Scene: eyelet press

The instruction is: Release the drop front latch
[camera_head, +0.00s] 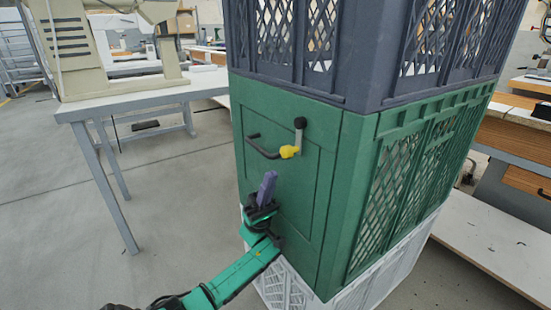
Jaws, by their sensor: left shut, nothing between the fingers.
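The green crate has a drop front panel (288,185) that stands upright and closed in its face. Near the panel's upper right, a latch (298,137) shows as a short grey bar hanging down from a black round pivot, with a yellow knob (289,152) at its lower end. A black bar handle (262,149) sits left of the knob. My left gripper (268,178) is in front of the panel, below the handle and knob, with its purple fingers pointing up. It is shut and empty, apart from the latch. My right gripper is out of view.
A dark grey crate (375,99) is stacked on the green one, and a white crate (385,288) is below it. A white table (150,98) with a beige machine (75,45) stands at left. A wooden bench (520,130) is at right. The floor at left is open.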

